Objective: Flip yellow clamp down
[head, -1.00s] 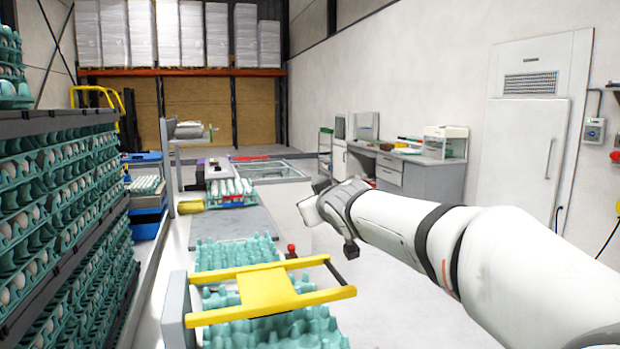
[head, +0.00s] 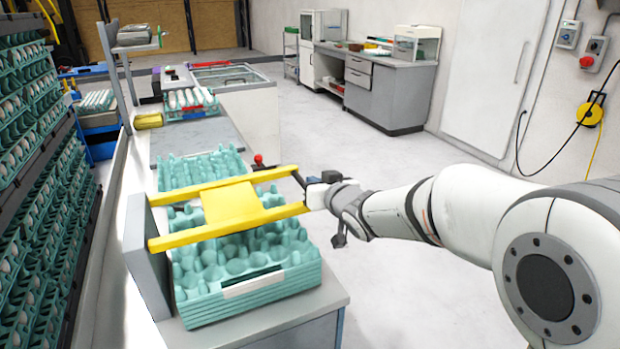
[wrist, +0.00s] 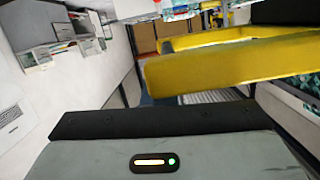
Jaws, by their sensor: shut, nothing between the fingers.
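The yellow clamp (head: 228,205) is a two-bar frame with a wide cross plate. It spans the stacked teal egg trays (head: 245,293) from a grey upright plate (head: 147,250) on the left, its right side slightly higher in the picture. A dark rod (head: 299,180) joins its right-hand bar ends. My gripper (head: 308,192) is at that right end, close to the near bar's tip. Its fingers are small and partly hidden in the head view; it is shut and empty. In the wrist view the yellow bar (wrist: 230,62) lies just beyond the gripper body. Contact cannot be told.
A red knob (head: 258,159) stands behind the clamp. More trays of eggs (head: 190,98) sit further along the grey conveyor (head: 195,138). Racks of egg trays (head: 40,150) line the left. The floor (head: 400,290) right of the conveyor is clear.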

